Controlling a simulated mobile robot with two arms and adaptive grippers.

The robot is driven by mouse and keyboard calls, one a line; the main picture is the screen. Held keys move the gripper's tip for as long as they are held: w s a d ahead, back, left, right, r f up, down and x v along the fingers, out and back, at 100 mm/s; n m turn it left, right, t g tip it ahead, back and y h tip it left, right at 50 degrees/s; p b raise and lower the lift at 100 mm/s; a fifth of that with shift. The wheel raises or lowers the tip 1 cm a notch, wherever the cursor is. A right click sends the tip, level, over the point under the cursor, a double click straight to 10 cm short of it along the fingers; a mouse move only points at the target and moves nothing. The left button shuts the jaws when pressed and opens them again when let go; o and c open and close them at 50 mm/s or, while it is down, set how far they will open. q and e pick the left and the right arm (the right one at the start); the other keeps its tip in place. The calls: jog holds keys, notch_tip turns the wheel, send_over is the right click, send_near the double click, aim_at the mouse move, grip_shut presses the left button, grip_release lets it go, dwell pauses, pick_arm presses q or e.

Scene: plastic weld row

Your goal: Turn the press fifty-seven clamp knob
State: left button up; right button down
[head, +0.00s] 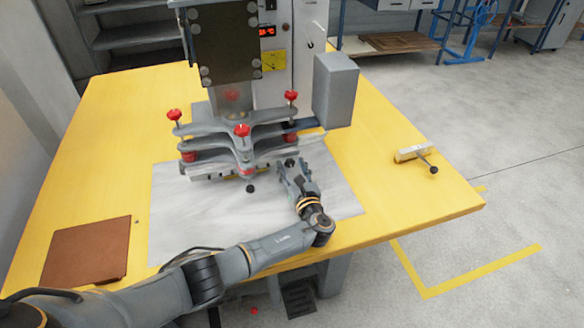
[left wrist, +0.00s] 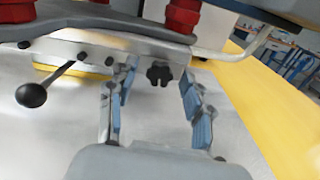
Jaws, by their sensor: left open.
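The press (head: 245,140) stands on the yellow table, with red knobs on its grey clamp plates. A black star-shaped clamp knob (left wrist: 159,74) is on the press's front edge; it also shows small in the head view (head: 290,163). My left gripper (head: 296,173) is in front of the press, reaching toward its lower right front. In the left wrist view its two blue-padded fingers (left wrist: 158,88) are open, one on each side of the knob, with clear space between pads and knob. Whether the fingertips reach level with the knob is hard to tell. My right gripper is not in view.
A lever with a black ball end (left wrist: 32,94) sticks out left of the knob. A pale metal sheet (head: 190,215) lies under the press. A brown folder-like panel (head: 88,252) lies left, and a brush-like tool (head: 412,153) lies at the table's right edge.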

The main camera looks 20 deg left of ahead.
pick_arm(q)
jog(key=shift+s+d, duration=0.25)
jog(key=shift+s, duration=0.05)
jog(key=v, duration=1.1)
jog(key=shift+s, duration=0.1)
jog(key=shift+d+f, duration=0.1)
